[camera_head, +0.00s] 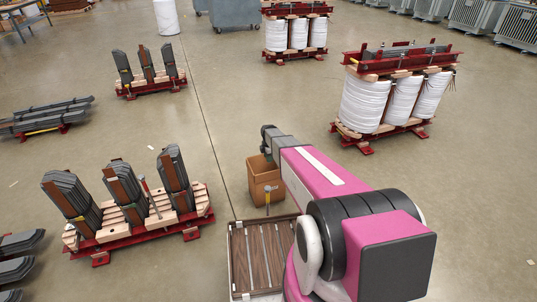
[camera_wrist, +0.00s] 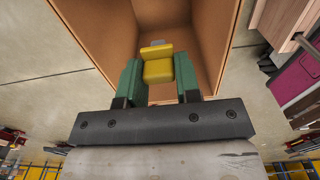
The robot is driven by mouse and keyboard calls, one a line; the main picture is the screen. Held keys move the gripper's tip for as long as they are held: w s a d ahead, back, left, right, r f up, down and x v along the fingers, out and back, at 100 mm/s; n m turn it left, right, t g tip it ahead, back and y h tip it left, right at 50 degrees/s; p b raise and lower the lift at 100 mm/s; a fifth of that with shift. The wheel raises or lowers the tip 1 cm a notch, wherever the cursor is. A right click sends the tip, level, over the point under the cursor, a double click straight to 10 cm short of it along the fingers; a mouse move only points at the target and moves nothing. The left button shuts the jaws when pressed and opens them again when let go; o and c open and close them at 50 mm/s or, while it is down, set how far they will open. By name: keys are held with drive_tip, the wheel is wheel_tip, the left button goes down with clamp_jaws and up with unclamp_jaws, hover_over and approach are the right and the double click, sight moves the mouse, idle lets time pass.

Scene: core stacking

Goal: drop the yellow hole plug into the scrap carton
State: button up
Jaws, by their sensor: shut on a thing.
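The yellow hole plug (camera_wrist: 158,68) is between the two green fingers of my gripper (camera_wrist: 158,76) in the wrist view. The gripper is shut on it. The plug and fingertips show against the inside of the open brown scrap carton (camera_wrist: 106,38), over its opening. In the head view the carton (camera_head: 265,188) stands on the floor just past my base, partly covered by my arm. The plug and fingertips are hidden there behind the arm and carton. How deep the plug is relative to the carton's rim I cannot tell.
A core stack on a red frame (camera_head: 150,222) stands to the left. A white-wound core (camera_head: 390,98) stands to the right. Bare floor lies around the carton.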

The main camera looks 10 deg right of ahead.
drive_tip(key=shift+f, duration=0.8)
drive_tip(key=o, duration=1)
wheel_tip(320, 180, up, 11)
drive_tip(key=shift+f, duration=0.1)
